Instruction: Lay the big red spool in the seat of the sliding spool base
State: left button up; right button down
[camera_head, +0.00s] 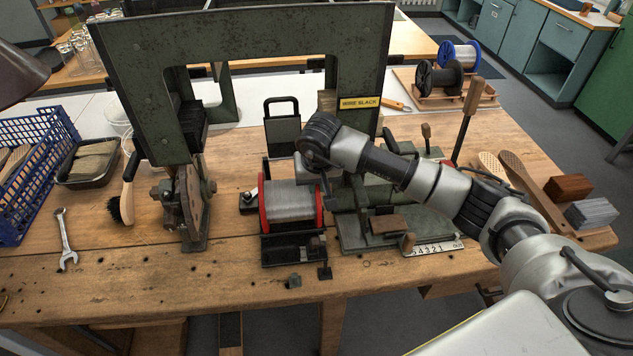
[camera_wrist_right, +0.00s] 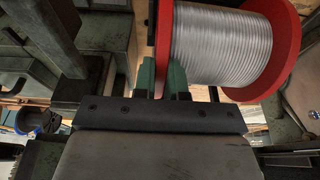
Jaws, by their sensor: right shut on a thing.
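The big red spool (camera_head: 290,203), wound with silvery wire, is in the middle of the bench with its axis running left to right. It is at the black sliding spool base (camera_head: 290,250), whose front part shows below it. I cannot tell whether the spool rests fully in the seat, since the spool hides it. My right gripper (camera_head: 325,197) is at the spool's right flange. In the right wrist view the green fingers (camera_wrist_right: 161,80) stand on either side of the red flange of the spool (camera_wrist_right: 220,48), shut on it. My left gripper is not in view.
A tall green machine frame (camera_head: 240,30) stands behind and left of the spool. A green fixture (camera_head: 385,225) is close on the right. A wooden rack at the back right holds a blue spool (camera_head: 460,55) and a black spool (camera_head: 440,78). The front left bench is mostly clear beside a wrench (camera_head: 66,240).

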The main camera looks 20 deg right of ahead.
jog(key=c, duration=1.1)
grip_release()
jog(key=o, duration=0.4)
jog(key=shift+f, duration=0.15)
jog(key=shift+s, duration=0.1)
jog(key=shift+r+p, duration=1.65)
jog(key=shift+r, duration=1.95)
